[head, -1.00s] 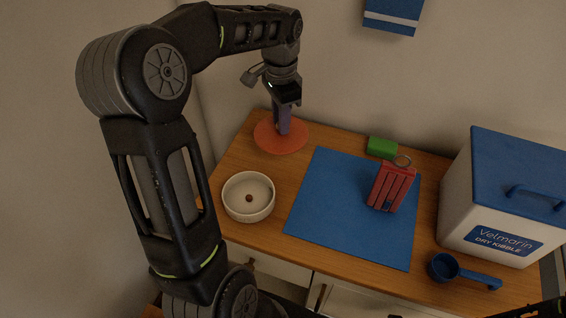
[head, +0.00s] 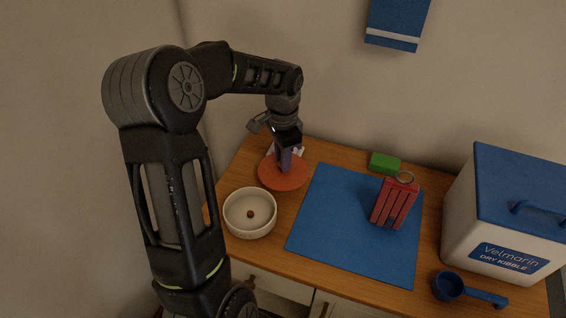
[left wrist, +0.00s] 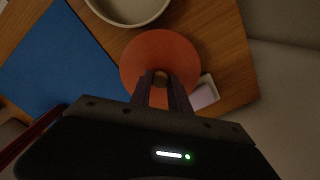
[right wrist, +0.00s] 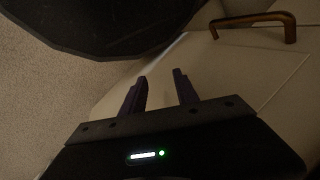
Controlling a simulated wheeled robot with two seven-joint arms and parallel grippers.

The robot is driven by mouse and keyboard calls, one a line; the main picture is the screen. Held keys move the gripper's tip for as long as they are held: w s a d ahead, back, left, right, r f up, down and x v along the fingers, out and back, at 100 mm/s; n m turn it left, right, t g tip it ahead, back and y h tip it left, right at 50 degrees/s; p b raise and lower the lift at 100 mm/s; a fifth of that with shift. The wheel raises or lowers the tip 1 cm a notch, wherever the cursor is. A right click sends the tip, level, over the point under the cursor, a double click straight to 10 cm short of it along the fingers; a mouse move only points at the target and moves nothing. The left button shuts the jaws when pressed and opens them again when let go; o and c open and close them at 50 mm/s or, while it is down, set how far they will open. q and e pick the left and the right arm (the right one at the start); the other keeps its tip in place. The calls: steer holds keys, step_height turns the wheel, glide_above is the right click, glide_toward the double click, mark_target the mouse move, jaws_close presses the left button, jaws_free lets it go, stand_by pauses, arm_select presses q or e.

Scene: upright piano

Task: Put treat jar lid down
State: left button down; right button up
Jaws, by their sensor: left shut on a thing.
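The treat jar lid is an orange-red disc (head: 270,180) at the back left of the wooden top, behind the bowl. My left gripper (head: 285,168) points down at its middle. In the left wrist view the fingers (left wrist: 162,80) are shut on a small knob at the centre of the lid (left wrist: 150,48). I cannot tell whether the lid touches the wood or hangs just above it. No jar is clearly seen; a small pale object (left wrist: 205,93) shows partly behind the lid. My right gripper (right wrist: 160,84) is open and empty, seen only in the right wrist view.
A cream bowl (head: 232,222) with a brown piece inside stands in front of the lid. A blue mat (head: 340,235) lies to the right, with a red slatted object (head: 395,203) on it. A green block (head: 384,163), kibble bin (head: 480,220) and blue scoop (head: 450,286) stand further right.

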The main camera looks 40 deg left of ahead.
arm_select(q)
steer(key=shift+f, duration=0.85)
steer(key=shift+f+b, duration=0.35)
steer(key=shift+f, duration=0.2)
steer(key=c, duration=1.2)
jaws_free()
steer(key=shift+c, duration=0.2)
steer(key=shift+r, duration=0.1)
steer(key=shift+r, duration=0.25)
step_height(320, 180, up, 12)
steer(key=p, duration=0.2)
steer(key=shift+r, duration=0.25)
